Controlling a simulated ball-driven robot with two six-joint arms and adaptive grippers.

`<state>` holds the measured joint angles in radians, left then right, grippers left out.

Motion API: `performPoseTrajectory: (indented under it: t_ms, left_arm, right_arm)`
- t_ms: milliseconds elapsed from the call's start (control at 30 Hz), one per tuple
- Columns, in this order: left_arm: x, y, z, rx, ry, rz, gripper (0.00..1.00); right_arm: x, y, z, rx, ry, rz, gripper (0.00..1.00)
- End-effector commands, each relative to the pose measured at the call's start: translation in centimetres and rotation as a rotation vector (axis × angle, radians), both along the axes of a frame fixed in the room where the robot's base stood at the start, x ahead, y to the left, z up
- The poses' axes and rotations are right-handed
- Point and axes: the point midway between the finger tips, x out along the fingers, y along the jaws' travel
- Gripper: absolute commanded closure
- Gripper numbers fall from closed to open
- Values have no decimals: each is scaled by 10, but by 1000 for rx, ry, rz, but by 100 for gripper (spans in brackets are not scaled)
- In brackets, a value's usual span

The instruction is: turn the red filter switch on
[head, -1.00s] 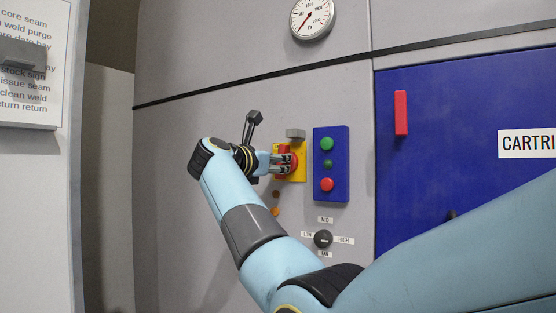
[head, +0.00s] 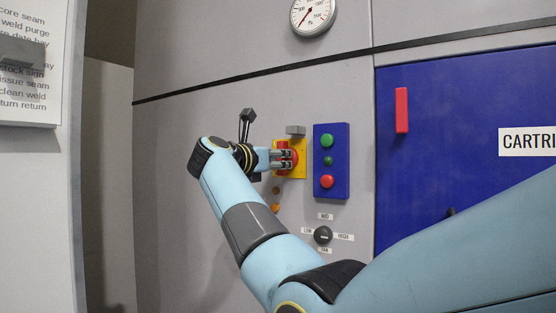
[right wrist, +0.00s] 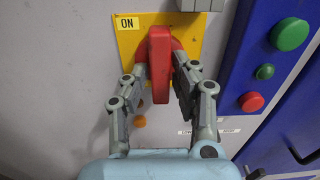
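The red filter switch (head: 284,147) sits on a yellow plate (head: 301,172) on the grey wall. In the right wrist view its red handle (right wrist: 160,65) stands upright over the plate (right wrist: 129,40), with an "ON" label (right wrist: 127,23) at the plate's upper left. My right gripper (head: 284,159) has one finger on each side of the handle. In the right wrist view the fingers (right wrist: 161,80) stand apart with gaps beside the handle's near end; contact at the tips is not clear. My left gripper is not in view.
A blue button box (head: 341,160) with green and red buttons is close to the right of the switch. A grey block (head: 295,130) sits just above the plate. A fan knob (head: 323,235) is below, and a blue door with a red handle (head: 401,111) is further right.

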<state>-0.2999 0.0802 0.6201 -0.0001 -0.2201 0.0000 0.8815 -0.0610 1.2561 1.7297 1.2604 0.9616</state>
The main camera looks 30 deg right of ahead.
Motion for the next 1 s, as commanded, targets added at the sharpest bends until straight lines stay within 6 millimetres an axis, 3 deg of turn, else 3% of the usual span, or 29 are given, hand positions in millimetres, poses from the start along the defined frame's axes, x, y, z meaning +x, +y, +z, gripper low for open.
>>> performPoseTrajectory:
  t_ms: [100,367,800,1000]
  left_arm:
    - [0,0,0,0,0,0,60]
    - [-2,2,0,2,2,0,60]
    - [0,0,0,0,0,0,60]
    - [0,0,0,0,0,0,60]
  right_arm:
    - [0,0,1,0,-2,0,58]
    - [0,1,2,0,-4,1,58]
    - [-24,62,1,1,-3,2,58]
    - [-29,70,1,0,-3,0,58]
